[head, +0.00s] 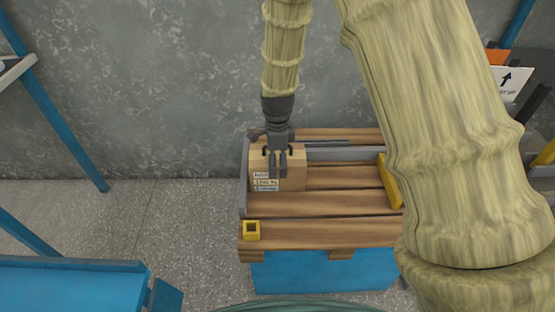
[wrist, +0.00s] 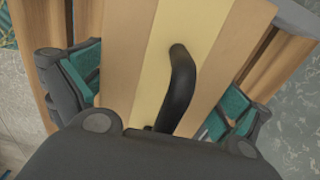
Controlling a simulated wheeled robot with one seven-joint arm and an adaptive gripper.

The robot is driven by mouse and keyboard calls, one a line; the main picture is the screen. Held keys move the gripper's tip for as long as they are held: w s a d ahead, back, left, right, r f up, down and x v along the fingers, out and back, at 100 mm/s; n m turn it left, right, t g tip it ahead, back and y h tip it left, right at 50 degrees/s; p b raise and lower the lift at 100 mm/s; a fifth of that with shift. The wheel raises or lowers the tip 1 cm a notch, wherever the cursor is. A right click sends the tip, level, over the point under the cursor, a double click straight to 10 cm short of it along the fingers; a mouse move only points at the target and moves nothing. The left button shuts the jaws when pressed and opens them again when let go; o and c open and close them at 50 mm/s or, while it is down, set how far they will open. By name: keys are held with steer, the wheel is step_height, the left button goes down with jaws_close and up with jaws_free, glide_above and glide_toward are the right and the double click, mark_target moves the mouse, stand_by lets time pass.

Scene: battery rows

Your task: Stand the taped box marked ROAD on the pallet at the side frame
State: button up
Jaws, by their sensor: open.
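A brown cardboard box (head: 291,178) with a white printed label stands on the wooden pallet (head: 330,204), at its left back corner beside the grey side frame (head: 244,180). The label's print is too small to read surely. In the wrist view the box top (wrist: 214,50) shows a pale tape strip and a black curved handle (wrist: 181,85). My gripper (head: 277,168) is at the box from above. Its teal-padded fingers (wrist: 160,95) are open, one on each side of the box. Whether the pads touch it cannot be told.
A yellow square socket (head: 252,230) sits at the pallet's front left corner. A yellow bar (head: 389,181) stands at its right. The pallet rests on a blue base (head: 320,272). A blue bench (head: 70,285) is at lower left. The pallet's front middle boards are clear.

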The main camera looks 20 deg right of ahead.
step_height(320, 180, up, 12)
steer(key=p, duration=0.2)
steer(key=shift+r+p, duration=0.1)
steer(key=shift+p, duration=0.25)
steer(key=shift+r, duration=0.1)
